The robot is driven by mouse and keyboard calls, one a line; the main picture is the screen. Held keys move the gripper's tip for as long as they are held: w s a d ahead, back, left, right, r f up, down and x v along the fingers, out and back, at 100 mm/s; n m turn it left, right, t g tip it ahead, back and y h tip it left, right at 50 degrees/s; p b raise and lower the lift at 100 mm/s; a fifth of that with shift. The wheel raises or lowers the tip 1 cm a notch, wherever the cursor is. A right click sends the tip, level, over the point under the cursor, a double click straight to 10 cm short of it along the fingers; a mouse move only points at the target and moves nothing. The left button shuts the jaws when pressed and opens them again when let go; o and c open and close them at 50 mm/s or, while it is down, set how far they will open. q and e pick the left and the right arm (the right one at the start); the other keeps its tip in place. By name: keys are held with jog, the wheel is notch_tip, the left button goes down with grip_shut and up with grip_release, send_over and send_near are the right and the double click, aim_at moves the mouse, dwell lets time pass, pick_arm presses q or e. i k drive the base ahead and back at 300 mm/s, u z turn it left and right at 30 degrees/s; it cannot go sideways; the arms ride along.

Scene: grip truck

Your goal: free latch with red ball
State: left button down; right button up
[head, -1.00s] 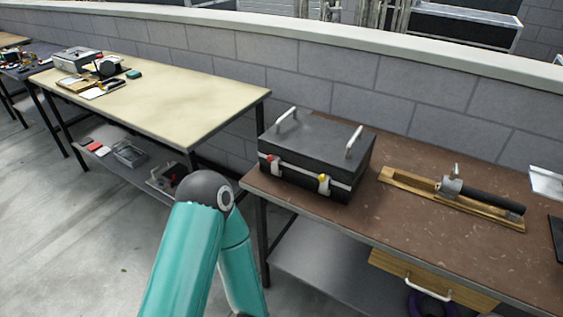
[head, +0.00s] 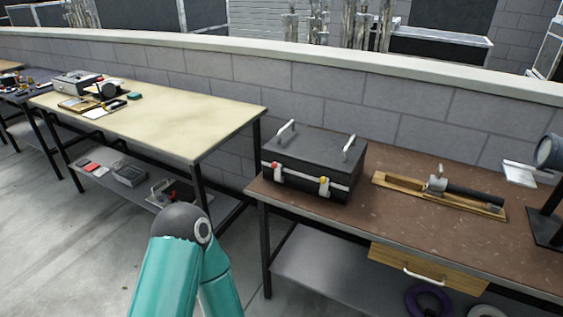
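A black case (head: 314,161) with a light band around it and two pale handles on its lid stands on the left end of the brown workbench. Its lid looks shut. Two latches sit on its front. The latch with the red ball (head: 277,169) is near the left corner. The latch with the yellow ball (head: 324,184) is to its right. My teal arm shows at the bottom, in front of and left of the bench, apart from the case. Neither gripper is in view.
The brown bench (head: 400,225) also holds a wooden block with a dark cylinder (head: 470,194) and a lamp (head: 548,185) at right. A drawer (head: 425,268) is under its front. A cream table (head: 170,105) stands left, its near half clear.

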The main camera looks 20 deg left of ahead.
aim_at(276, 172)
jog(key=u, duration=0.1)
jog(key=i, duration=0.95)
jog(key=z, duration=0.1)
